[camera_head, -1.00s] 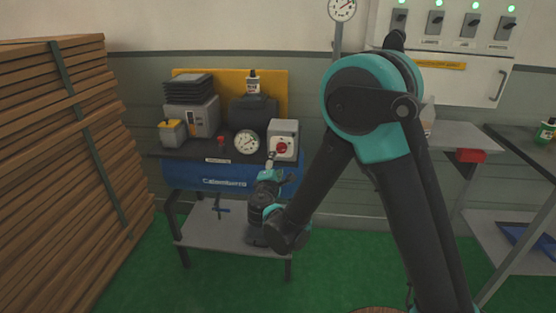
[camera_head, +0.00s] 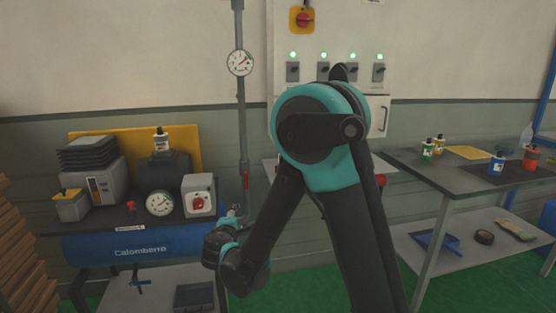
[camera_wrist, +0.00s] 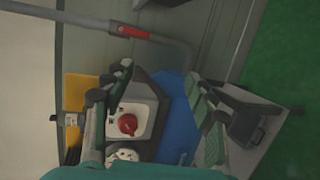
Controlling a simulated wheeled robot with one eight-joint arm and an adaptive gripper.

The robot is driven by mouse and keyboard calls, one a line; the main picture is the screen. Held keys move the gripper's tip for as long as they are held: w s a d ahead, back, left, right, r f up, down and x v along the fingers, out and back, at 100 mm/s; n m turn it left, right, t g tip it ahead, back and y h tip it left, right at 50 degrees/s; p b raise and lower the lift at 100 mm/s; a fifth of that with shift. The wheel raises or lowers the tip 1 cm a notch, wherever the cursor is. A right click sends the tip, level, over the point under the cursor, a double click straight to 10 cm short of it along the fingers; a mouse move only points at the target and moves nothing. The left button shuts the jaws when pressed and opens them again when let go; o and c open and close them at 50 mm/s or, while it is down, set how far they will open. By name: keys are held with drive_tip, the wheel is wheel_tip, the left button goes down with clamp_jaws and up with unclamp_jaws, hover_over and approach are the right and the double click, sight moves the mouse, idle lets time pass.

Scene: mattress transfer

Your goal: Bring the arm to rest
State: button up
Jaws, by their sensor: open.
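My gripper (camera_head: 231,214) hangs at the end of my bent arm, just right of and below the grey box with a red knob (camera_head: 199,200). In the wrist view my gripper (camera_wrist: 157,78) has its two fingers spread apart, with nothing between them. The same red-knobbed box also shows beyond the fingers (camera_wrist: 145,108). The fingertips are small and partly hidden by the wrist in the head view. My arm's elbow stands high in the middle of the head view.
A blue Calomberro compressor (camera_head: 140,246) with a gauge stands at left. A wall pipe with a red handle (camera_head: 245,180) is close to my gripper. A dark table (camera_head: 410,166) with bottles stands at right. Stacked planks (camera_head: 22,260) are at far left.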

drive_tip(key=s+d+f+m+g+h, duration=0.25)
drive_tip(key=d+m, duration=0.25)
drive_tip(key=d, duration=0.8)
drive_tip(key=s+d+f+m+g+h, duration=0.15)
drive_tip(key=d+m+g, duration=0.25)
drive_tip(key=d, duration=0.9)
drive_tip(key=s+d+f+m+g+y, duration=0.2)
drive_tip(key=s+d+m, duration=0.2)
drive_tip(key=s, duration=0.4)
drive_tip(key=s+d+f+m+g+y, duration=0.2)
drive_tip(key=s+d+m, duration=0.3)
drive_tip(key=s, duration=0.4)
drive_tip(key=shift+s+d+f+m, duration=0.15)
drive_tip(key=shift+d+f+m, duration=0.2)
drive_tip(key=shift+f, duration=0.3)
drive_tip(key=shift+a, duration=0.1)
